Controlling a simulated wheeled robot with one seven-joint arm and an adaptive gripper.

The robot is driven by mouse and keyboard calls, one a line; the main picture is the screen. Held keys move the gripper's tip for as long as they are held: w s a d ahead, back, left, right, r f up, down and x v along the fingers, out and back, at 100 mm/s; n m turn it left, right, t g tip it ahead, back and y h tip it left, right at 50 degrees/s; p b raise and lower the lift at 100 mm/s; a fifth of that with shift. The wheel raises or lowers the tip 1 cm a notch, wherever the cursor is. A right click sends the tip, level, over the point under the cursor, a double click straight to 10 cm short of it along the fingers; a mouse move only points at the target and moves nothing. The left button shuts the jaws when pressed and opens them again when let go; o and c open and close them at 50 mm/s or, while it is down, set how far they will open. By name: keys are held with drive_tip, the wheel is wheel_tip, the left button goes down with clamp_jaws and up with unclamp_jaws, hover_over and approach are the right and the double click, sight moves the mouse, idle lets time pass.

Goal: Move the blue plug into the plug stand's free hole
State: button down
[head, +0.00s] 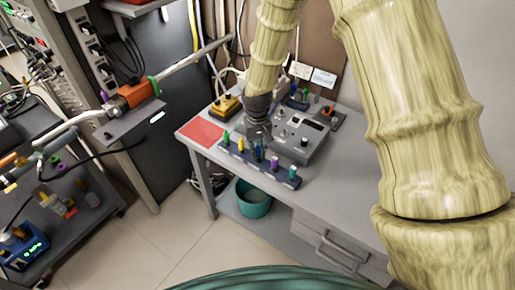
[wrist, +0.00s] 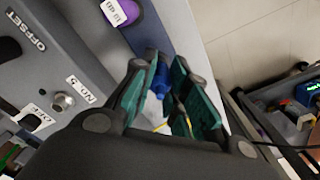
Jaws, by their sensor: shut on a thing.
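The plug stand (head: 232,152) is a long dark bar on the grey desk, with green (head: 226,138), yellow (head: 241,145), purple (head: 275,162) and teal (head: 293,171) plugs standing in a row. My gripper (head: 259,143) points down over the middle of this row. The blue plug (head: 258,154) is at its fingertips, between the yellow and purple plugs. In the wrist view the green-padded fingers of my gripper (wrist: 168,88) are shut on the blue plug (wrist: 158,78). Its lower end is hidden, so I cannot tell if it sits in a hole. The free hole is not visible.
A grey control box (head: 305,145) with knobs stands just behind the stand. A red mat (head: 202,132) lies at the desk's left end, near a yellow device (head: 227,106). A teal bin (head: 254,198) is below the desk's front edge. The desk right of the stand is clear.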

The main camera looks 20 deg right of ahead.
sight(258, 147)
drive_tip(key=shift+f, duration=0.4)
drive_tip(key=c, duration=1.3)
unclamp_jaws()
wheel_tip(258, 147, up, 12)
